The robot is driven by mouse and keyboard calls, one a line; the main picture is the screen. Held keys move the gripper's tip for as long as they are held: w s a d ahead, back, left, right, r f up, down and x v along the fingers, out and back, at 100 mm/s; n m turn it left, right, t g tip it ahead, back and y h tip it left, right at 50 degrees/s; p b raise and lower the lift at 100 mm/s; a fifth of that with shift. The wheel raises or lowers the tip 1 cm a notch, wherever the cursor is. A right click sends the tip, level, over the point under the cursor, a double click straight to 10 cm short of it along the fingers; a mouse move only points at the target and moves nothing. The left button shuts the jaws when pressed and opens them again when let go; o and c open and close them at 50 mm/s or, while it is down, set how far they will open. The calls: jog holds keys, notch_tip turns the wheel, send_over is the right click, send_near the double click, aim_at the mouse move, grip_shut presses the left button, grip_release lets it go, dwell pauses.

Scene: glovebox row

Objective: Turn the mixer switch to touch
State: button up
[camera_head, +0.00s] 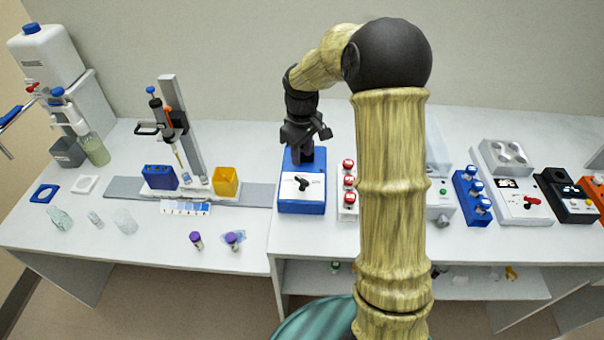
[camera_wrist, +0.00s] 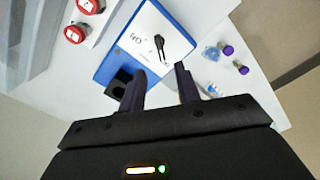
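The mixer is a blue box (camera_head: 302,207) with a white front panel, in the middle of the head view. It also shows in the wrist view (camera_wrist: 112,60). Its black lever switch (camera_head: 302,184) sits on the white panel. In the wrist view the switch (camera_wrist: 159,45) lies beyond the fingertips, with small lettering near it that I cannot fully read. My gripper (camera_wrist: 160,74) is open and empty, its two dark fingers apart. In the head view my gripper (camera_head: 305,138) is above the back of the mixer, apart from the switch. The mixer's dark cup (camera_wrist: 119,84) is close to one finger.
A rack of red-capped vials (camera_head: 348,190) stands just right of the mixer. A hotplate-like device with a red switch (camera_head: 525,203) is further right. Two purple-capped vials (camera_head: 197,241) stand to the front left. A pipette stand (camera_head: 180,125) is at the left.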

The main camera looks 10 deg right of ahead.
aim_at(302, 179)
notch_tip(302, 179, down, 9)
jog(key=shift+f+p, duration=0.2)
jog(key=shift+p, duration=0.4)
jog(key=shift+c, duration=0.4)
grip_shut()
